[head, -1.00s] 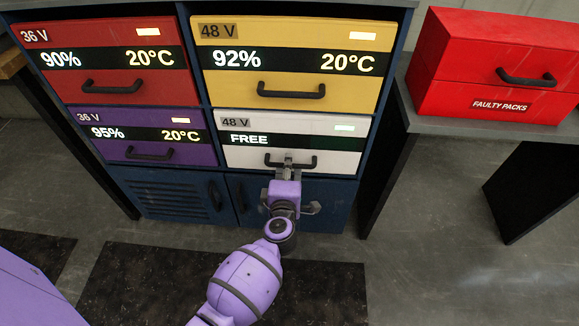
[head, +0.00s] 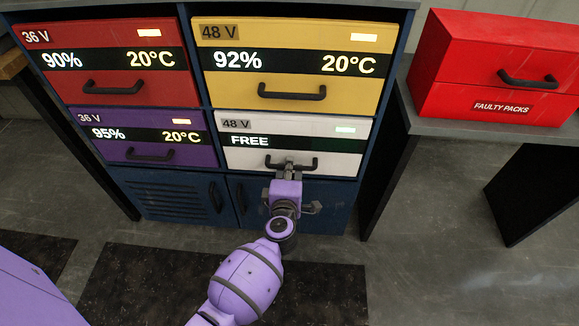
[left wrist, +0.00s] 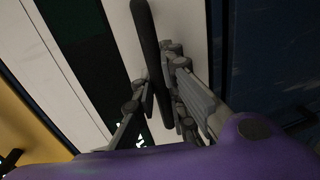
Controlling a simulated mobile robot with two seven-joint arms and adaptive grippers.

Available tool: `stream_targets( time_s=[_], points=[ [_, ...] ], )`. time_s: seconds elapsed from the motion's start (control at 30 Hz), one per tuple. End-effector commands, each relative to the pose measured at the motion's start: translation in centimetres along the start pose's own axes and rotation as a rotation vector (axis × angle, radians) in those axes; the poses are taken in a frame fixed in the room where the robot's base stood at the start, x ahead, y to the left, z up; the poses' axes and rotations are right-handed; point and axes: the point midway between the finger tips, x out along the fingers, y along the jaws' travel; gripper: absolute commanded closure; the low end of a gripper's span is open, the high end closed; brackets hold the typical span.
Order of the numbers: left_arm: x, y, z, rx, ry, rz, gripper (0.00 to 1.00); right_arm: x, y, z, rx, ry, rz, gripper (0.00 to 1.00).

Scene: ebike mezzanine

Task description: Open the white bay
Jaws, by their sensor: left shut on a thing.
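The white bay (head: 250,158) is the lower right drawer of the cabinet, marked 48 V and FREE. Its front looks flush with its neighbours, so no opening shows. Its dark handle (head: 307,165) runs across the lower part of the front. My left gripper (head: 289,163) is shut on the middle of this handle, coming from below and in front. In the left wrist view, the fingers (left wrist: 157,90) lie on both sides of the handle bar (left wrist: 145,35), beside the white front (left wrist: 118,25). My right gripper is out of view.
Red (head: 105,70), yellow (head: 290,95) and purple (head: 160,155) drawers surround the white bay. Blue cupboard doors (head: 325,205) are below. A red FAULTY PACKS box (head: 455,98) stands on a table at right. The floor in front looks clear.

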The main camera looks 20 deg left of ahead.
Motion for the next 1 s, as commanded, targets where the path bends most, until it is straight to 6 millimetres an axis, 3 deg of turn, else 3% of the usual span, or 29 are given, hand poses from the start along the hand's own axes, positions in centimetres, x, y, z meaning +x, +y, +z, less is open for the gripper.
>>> stream_targets(
  time_s=[0.27,0.5,0.7,1.0],
  points=[
    [-3.8,-0.7,0.0,0.0,0.0,-0.005,1.0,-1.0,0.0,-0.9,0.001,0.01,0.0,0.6],
    [-10.7,-2.1,-0.1,0.0,0.001,-0.006,1.0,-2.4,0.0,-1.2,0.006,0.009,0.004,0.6],
    [-16.2,-3.3,-0.1,0.0,0.002,-0.005,1.0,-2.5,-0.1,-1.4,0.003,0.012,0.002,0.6],
    [-21.5,-4.3,0.0,0.001,0.001,-0.002,1.0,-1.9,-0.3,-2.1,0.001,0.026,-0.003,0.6]
  ],
)
